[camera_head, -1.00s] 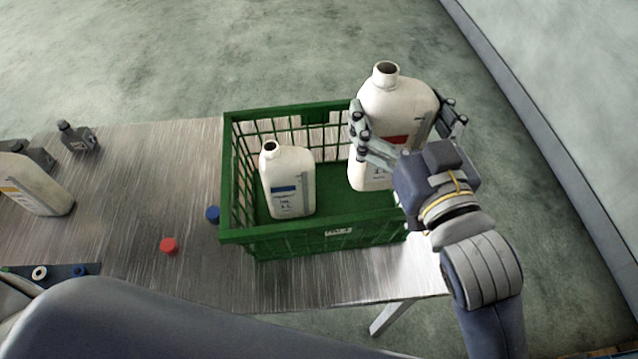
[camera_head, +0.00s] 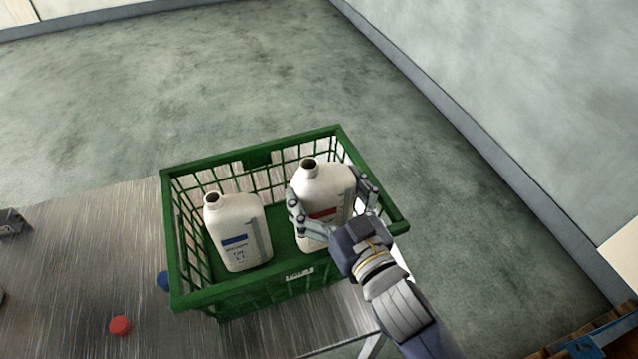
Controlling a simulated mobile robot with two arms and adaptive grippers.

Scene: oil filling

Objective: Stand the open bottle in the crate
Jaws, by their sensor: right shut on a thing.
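The green crate (camera_head: 240,295) stands on the table's right end. A white open bottle with a red label (camera_head: 318,183) is upright inside the crate's right part. My right gripper (camera_head: 333,203) is shut on this bottle, with one finger on each side of it. The bottle's base is partly hidden by the gripper, so I cannot tell whether it touches the crate floor. A second white open bottle with a blue label (camera_head: 238,222) stands in the crate's left part, apart from the first. My left gripper is out of view.
A red cap (camera_head: 120,325) lies on the metal table (camera_head: 80,255) left of the crate. A blue cap (camera_head: 163,281) lies close against the crate's left side. A dark object (camera_head: 12,222) sits at the left picture edge. Bare floor lies behind and right.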

